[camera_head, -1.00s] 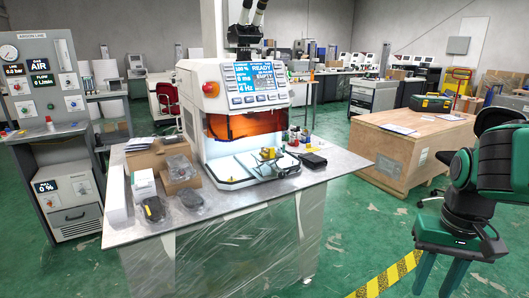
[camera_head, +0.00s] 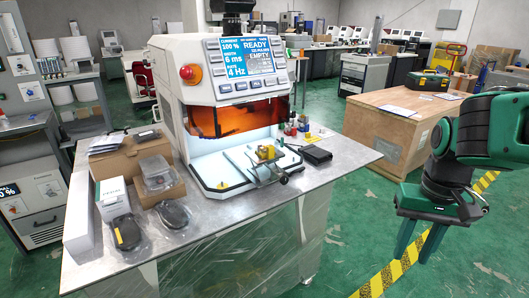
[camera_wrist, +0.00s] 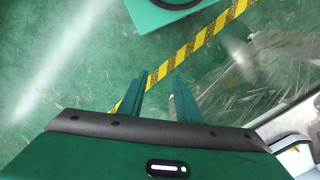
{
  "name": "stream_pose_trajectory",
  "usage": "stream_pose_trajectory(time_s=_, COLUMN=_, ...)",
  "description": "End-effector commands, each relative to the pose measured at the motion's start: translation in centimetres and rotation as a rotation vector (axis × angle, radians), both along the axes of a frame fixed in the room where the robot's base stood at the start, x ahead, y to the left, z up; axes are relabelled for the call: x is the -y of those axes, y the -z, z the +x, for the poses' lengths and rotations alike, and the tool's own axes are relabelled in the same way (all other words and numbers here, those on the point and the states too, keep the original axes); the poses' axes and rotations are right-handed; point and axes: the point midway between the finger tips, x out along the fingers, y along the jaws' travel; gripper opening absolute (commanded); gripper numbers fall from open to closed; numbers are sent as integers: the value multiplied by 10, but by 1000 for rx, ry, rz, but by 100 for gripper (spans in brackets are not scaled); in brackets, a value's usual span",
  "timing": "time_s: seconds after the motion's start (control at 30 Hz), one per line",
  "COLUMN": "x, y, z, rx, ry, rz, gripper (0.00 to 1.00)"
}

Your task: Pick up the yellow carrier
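A small yellow object (camera_head: 267,153), apparently the yellow carrier, sits on the front work plate of the white machine (camera_head: 217,60), below its orange window. It is small, and a metal fixture with a dark knob (camera_head: 283,179) is close in front of it, partly covering it. My gripper (camera_head: 412,256) hangs at the right, fingers down and apart, open and empty. It is over the floor, well to the right of the table and the carrier. In the wrist view, my open gripper (camera_wrist: 158,90) has only floor and tape between its fingers; the carrier is not visible there.
The metal table (camera_head: 330,170) also bears boxes (camera_head: 130,155), bagged dark parts (camera_head: 172,214), small bottles (camera_head: 296,126) and a black wallet-like item (camera_head: 316,155). A wooden crate (camera_head: 400,118) with a toolbox (camera_head: 430,82) stands behind my arm. Yellow-black tape (camera_head: 395,275) marks open floor.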

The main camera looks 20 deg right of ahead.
Motion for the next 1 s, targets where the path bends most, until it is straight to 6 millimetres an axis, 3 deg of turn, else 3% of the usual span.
stream_pose_trajectory(time_s=0.1, x=0, y=0, z=0, rx=0, ry=0, rz=0, gripper=31)
stream_pose_trajectory(time_s=0.2, x=0, y=-4, z=-8, rx=17, ry=-10, rz=-2, gripper=55)
stream_pose_trajectory(time_s=0.27, x=1, y=-3, z=-2, rx=36, ry=-33, rz=-7, gripper=69)
stream_pose_trajectory(time_s=0.33, x=0, y=1, z=17, rx=73, ry=-96, rz=-16, gripper=69)
stream_pose_trajectory(time_s=0.47, x=-6, y=12, z=80, rx=204, ry=-274, rz=-39, gripper=69)
stream_pose_trajectory(time_s=0.53, x=-15, y=17, z=122, rx=304, ry=-388, rz=-50, gripper=69)
stream_pose_trajectory(time_s=0.7, x=-54, y=21, z=219, rx=576, ry=-623, rz=-64, gripper=69)
stream_pose_trajectory(time_s=0.9, x=-107, y=6, z=311, rx=917, ry=-774, rz=-81, gripper=69)
stream_pose_trajectory(time_s=1.0, x=-125, y=-6, z=344, rx=1068, ry=-792, rz=-99, gripper=69)
